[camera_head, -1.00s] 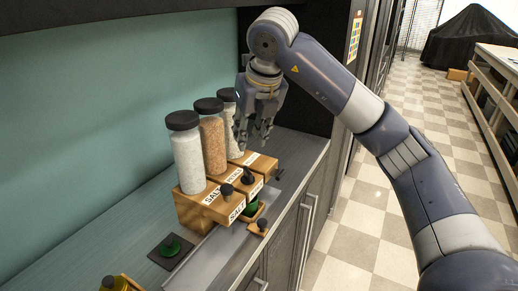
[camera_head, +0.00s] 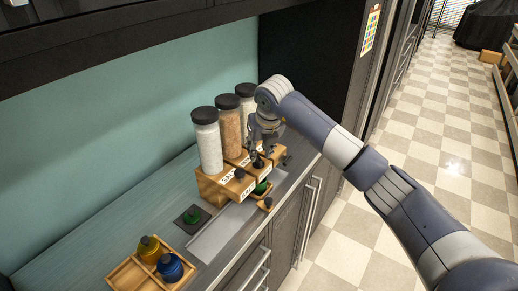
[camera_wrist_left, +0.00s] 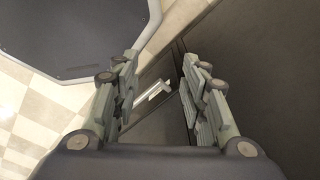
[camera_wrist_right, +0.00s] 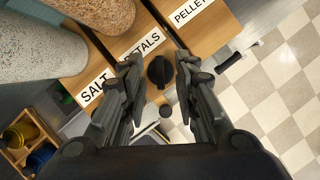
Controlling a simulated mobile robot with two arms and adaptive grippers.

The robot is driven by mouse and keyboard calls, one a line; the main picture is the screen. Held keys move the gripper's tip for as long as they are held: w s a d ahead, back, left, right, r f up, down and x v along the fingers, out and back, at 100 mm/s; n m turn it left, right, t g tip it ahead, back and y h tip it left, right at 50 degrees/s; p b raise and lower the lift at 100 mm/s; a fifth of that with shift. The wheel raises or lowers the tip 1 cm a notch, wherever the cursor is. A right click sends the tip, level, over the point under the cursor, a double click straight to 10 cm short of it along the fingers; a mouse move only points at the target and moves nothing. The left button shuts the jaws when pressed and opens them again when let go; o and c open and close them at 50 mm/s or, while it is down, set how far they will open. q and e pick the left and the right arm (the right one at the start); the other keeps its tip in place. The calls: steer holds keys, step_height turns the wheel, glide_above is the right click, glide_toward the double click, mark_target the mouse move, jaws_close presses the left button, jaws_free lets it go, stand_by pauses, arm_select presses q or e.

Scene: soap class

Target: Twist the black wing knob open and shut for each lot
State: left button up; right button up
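Three black-lidded jars stand on wooden dispensers: white (camera_head: 208,146), orange-pink (camera_head: 230,130) and another white one partly behind my arm. Each dispenser has a black wing knob on its front. My right gripper (camera_head: 264,148) is lowered at the middle dispenser. In the right wrist view the middle black wing knob (camera_wrist_right: 159,72) sits between the open fingers of my right gripper (camera_wrist_right: 158,80), with gaps at both sides. A green pot (camera_head: 262,187) is partly seen below the dispensers. My left gripper (camera_wrist_left: 160,92) is open and empty beside a dark cabinet front, outside the head view.
A wooden tray (camera_head: 121,275) holds a yellow pot (camera_head: 148,250) and a blue pot (camera_head: 170,267). A green-topped item (camera_head: 192,215) sits on a dark pad. A small wooden piece with a black knob (camera_head: 268,203) is at the counter's front. The back counter is clear at left.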

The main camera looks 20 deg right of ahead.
mark_target(258, 155)
steer(key=shift+x, duration=1.1)
steer(key=shift+w+f+p, duration=0.15)
steer(key=shift+f+p, duration=0.15)
steer(key=shift+f, duration=0.15)
arm_select(q)
steer(key=shift+s+a+r, duration=0.1)
steer(key=shift+s+r, duration=0.4)
steer(key=shift+s, duration=0.2)
arm_select(e)
steer(key=shift+c, duration=0.5)
jaws_close()
